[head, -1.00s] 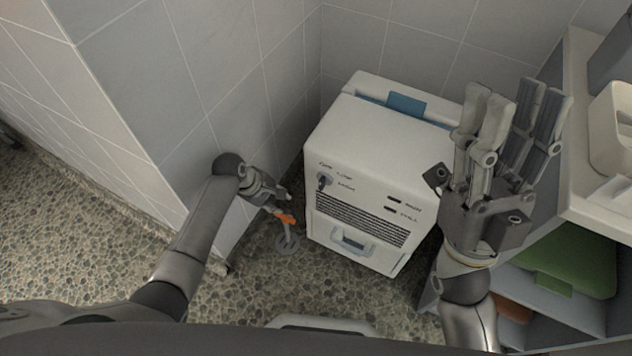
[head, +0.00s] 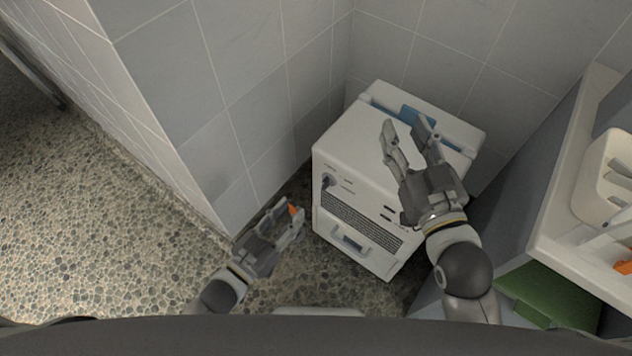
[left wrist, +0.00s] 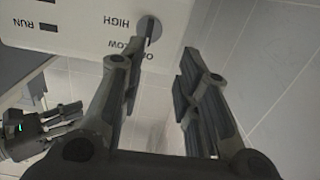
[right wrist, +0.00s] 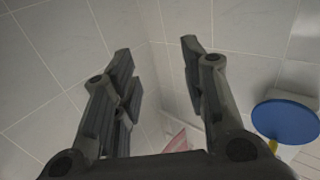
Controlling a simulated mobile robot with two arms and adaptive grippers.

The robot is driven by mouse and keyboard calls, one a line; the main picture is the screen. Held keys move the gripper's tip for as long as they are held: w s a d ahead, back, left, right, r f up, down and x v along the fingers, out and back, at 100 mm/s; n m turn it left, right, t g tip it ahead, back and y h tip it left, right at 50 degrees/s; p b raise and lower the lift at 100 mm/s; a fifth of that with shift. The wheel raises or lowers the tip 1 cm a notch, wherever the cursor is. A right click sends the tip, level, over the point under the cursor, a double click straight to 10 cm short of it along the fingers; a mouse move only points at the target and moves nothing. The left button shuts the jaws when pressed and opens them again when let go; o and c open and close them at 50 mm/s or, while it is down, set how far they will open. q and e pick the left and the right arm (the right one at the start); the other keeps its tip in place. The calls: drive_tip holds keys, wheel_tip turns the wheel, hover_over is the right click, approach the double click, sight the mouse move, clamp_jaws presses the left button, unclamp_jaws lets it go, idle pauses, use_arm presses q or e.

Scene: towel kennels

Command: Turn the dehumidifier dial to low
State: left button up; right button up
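The white dehumidifier (head: 355,140) stands on the floor in the tiled corner. Its small dark dial (head: 328,180) is at the upper left of the front face. In the left wrist view the dial (left wrist: 148,30) lies just beyond my fingertips, beside the printed words HIGH and LOW; a finger partly covers a third label. I cannot tell the dial's setting for sure. My left gripper (head: 287,214) is open and empty, lower left of the dial and apart from it. My right gripper (head: 405,128) is open and empty, in front of the dehumidifier's top in the head view.
Tiled walls stand behind and left of the dehumidifier. A shelf unit (head: 545,225) with a green item (head: 550,292) is close on the right. A blue disc (right wrist: 286,120) appears in the right wrist view. Pebbled floor is open at left.

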sight(323, 183)
use_arm(q)
drive_tip(key=shift+m+h, duration=0.4)
drive_tip(key=x, duration=0.3)
drive_tip(key=b+x, duration=0.1)
drive_tip(key=x, duration=0.2)
drive_tip(key=d+r+b+x, duration=0.1)
drive_tip(key=x, duration=0.2)
drive_tip(key=shift+s+d, duration=0.1)
drive_tip(key=shift+s, duration=0.15)
drive_tip(key=shift+w+d+b, duration=0.25)
drive_tip(key=shift+w+b, duration=0.05)
drive_tip(key=shift+w, duration=0.05)
use_arm(e)
wheel_tip(323, 183, up, 10)
drive_tip(key=s+t+y, duration=0.2)
drive_tip(key=t, duration=0.4)
drive_tip(key=shift+s+a+y, duration=0.4)
use_arm(q)
drive_tip(key=shift+c, duration=0.3)
clamp_jaws()
